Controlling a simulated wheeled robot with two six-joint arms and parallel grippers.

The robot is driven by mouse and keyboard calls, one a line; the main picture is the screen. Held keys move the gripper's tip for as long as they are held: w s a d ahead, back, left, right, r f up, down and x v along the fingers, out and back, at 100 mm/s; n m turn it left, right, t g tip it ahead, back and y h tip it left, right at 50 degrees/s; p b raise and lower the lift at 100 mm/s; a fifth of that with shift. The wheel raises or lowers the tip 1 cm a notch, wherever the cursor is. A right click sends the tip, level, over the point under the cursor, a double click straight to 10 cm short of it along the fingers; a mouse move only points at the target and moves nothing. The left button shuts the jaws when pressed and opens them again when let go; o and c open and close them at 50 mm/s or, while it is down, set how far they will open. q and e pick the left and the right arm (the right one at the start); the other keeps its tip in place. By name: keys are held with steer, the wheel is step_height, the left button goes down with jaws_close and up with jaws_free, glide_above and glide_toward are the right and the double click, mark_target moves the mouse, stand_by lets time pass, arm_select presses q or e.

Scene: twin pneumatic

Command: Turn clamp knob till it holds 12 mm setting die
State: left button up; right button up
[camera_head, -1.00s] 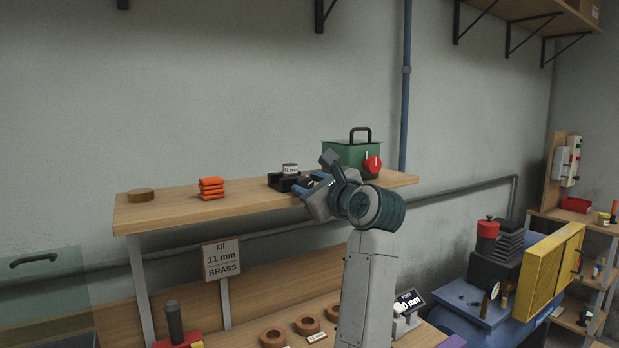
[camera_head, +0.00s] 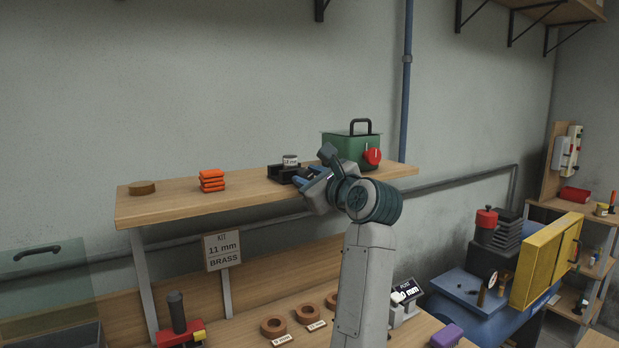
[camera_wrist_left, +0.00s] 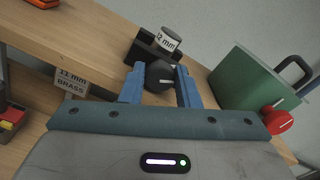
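The black clamp (camera_head: 279,173) stands on the wooden shelf. The 12 mm setting die (camera_head: 290,161), a grey cylinder with a white label, sits upright in it. Both also show in the left wrist view, the clamp (camera_wrist_left: 146,52) beyond the fingers and the die (camera_wrist_left: 168,40) in it. My left gripper (camera_head: 303,179) is at the clamp's front. In the left wrist view its blue fingers (camera_wrist_left: 160,84) stand on either side of the dark clamp knob (camera_wrist_left: 159,75) and appear to touch it. The knob carries a short light mark. My right gripper is not in view.
A green box (camera_head: 343,148) with a red knob (camera_head: 373,157) stands close right of my left gripper. Orange blocks (camera_head: 211,181) and a brown disc (camera_head: 142,188) lie left on the shelf. A sign (camera_head: 223,250) reads 11 mm BRASS. Rings (camera_head: 274,326) lie on the bench below.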

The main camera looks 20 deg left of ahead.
arm_select(q)
steer(key=m+p, duration=0.1)
steer(key=m, duration=0.1)
steer(key=shift+r+m, duration=0.15)
steer(key=shift+m, duration=0.15)
steer(key=m+p, duration=0.1)
steer(key=m, duration=0.1)
steer(key=shift+m+p, duration=0.75)
steer(key=shift+m, duration=0.35)
steer(key=o, duration=0.7)
steer(key=shift+w, duration=0.1)
